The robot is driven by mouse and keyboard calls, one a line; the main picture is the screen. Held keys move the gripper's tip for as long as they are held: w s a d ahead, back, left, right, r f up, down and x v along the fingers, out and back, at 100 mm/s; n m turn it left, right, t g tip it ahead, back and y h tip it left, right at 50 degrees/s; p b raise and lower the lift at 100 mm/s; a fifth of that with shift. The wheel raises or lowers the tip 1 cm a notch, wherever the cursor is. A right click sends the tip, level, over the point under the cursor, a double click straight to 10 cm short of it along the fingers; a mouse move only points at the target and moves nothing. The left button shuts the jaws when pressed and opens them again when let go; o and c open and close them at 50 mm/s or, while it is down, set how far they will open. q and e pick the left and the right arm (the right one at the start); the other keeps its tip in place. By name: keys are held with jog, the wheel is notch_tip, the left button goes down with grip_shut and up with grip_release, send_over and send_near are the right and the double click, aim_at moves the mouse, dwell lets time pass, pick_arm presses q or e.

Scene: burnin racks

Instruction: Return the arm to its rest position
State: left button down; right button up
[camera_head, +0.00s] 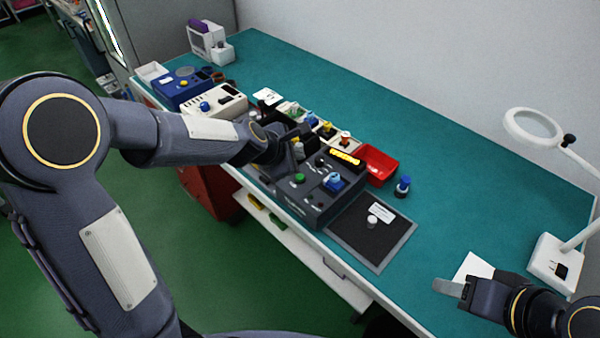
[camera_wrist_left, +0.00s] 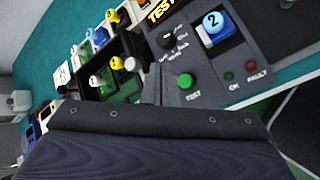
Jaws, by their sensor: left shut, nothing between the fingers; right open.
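My left arm reaches in from the left over the teal bench. My left gripper (camera_head: 287,160) is at the left side of the dark test unit (camera_head: 308,208); its jaws are shut with nothing between them, and its fingertips are hard to make out. The left wrist view shows the unit's panel close up, with a green TEST button (camera_wrist_left: 186,81), a black dial (camera_wrist_left: 170,38) and a blue-topped module marked 2 (camera_wrist_left: 213,22). My right gripper (camera_head: 452,288) is open and empty over the bench's front right, near a white card (camera_head: 474,266).
A red bin (camera_head: 377,165) and a blue-capped piece (camera_head: 403,187) stand right of the unit. A dark mat (camera_head: 385,250) holds a white-topped piece (camera_head: 373,221). Coloured modules and a blue device (camera_head: 182,88) stand further left. A magnifier lamp (camera_head: 555,255) is at right.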

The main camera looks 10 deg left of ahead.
dwell(0.6)
pick_arm(q)
jog(key=s+a+r+m+g, duration=0.1)
jog(key=s+a+m, duration=0.2)
jog(key=s+m, duration=0.3)
jog(key=s+a+r+m, duration=0.2)
jog(key=s+m, duration=0.5)
jog(key=s, duration=0.6)
jog(key=s+a+r+m+g, duration=0.1)
jog(key=s+a+m, duration=0.3)
jog(key=s, duration=0.6)
jog(key=m, duration=0.2)
jog(key=shift+s+r+m+g+y, duration=0.25)
jog(key=shift+r+m+g+y, duration=0.05)
jog(key=shift+r+m, duration=0.1)
